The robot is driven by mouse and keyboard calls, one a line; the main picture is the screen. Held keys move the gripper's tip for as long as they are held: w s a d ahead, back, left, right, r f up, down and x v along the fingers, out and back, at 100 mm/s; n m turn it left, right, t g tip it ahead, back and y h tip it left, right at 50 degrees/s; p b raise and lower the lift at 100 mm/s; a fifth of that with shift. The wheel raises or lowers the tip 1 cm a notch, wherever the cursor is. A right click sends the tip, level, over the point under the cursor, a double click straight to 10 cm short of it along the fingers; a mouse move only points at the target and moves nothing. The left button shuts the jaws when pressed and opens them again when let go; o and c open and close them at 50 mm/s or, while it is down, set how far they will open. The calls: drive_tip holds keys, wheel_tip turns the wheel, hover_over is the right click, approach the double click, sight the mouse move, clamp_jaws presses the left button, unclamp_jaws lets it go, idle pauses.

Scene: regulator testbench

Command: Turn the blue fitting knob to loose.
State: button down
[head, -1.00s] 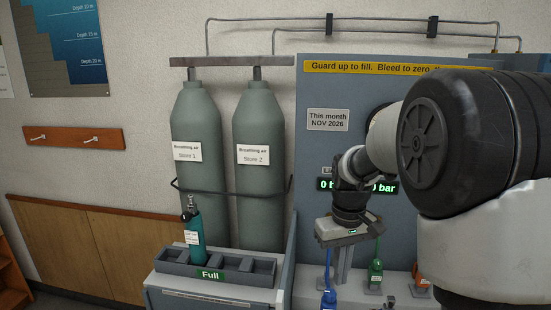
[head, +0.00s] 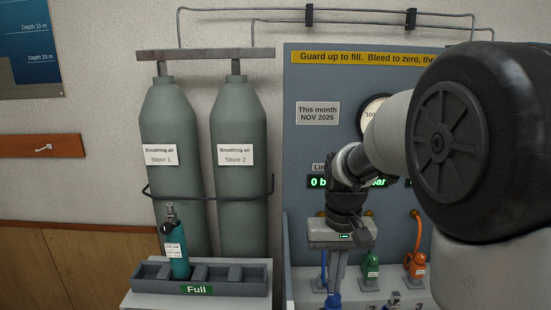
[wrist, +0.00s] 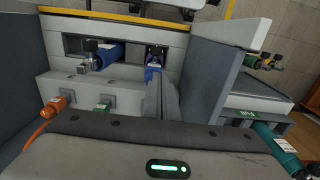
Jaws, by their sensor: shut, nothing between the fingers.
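The blue fitting (head: 333,300) shows at the bottom edge of the head view, partly cut off, just below my fingers. My gripper (head: 336,288) points down at it with its fingers together and nothing held. In the wrist view, blue of the fitting (wrist: 153,73) shows right beyond the tips of my shut gripper (wrist: 157,82). I cannot tell whether the fingers touch the knob. The knob's setting is hidden.
A green fitting (head: 371,266) and an orange fitting (head: 415,263) with hoses stand to the right. A teal cylinder (head: 177,252) stands in the rack marked Full (head: 240,288). A dark blue cylinder (wrist: 108,54) lies in the bench opening. A side panel (wrist: 215,75) stands close to my gripper.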

wheel_tip(320, 180, down, 6)
drive_tip(key=b, duration=0.3)
drive_tip(key=shift+r, duration=0.15)
drive_tip(key=shift+w+d, duration=0.25)
drive_tip(key=shift+w, duration=0.35)
idle(0.7)
drive_tip(key=shift+s+d+r+p, duration=0.1)
drive_tip(key=shift+s+d+p, duration=0.05)
drive_tip(key=shift+d+p, duration=0.3)
drive_tip(key=shift+d+p, duration=0.3)
drive_tip(key=shift+p, duration=0.05)
idle(0.4)
idle(0.3)
wheel_tip(320, 180, up, 6)
drive_tip(key=p, duration=0.5)
hover_over(332, 297)
drive_tip(key=s+d, duration=0.2)
drive_tip(key=shift+w+a, duration=0.1)
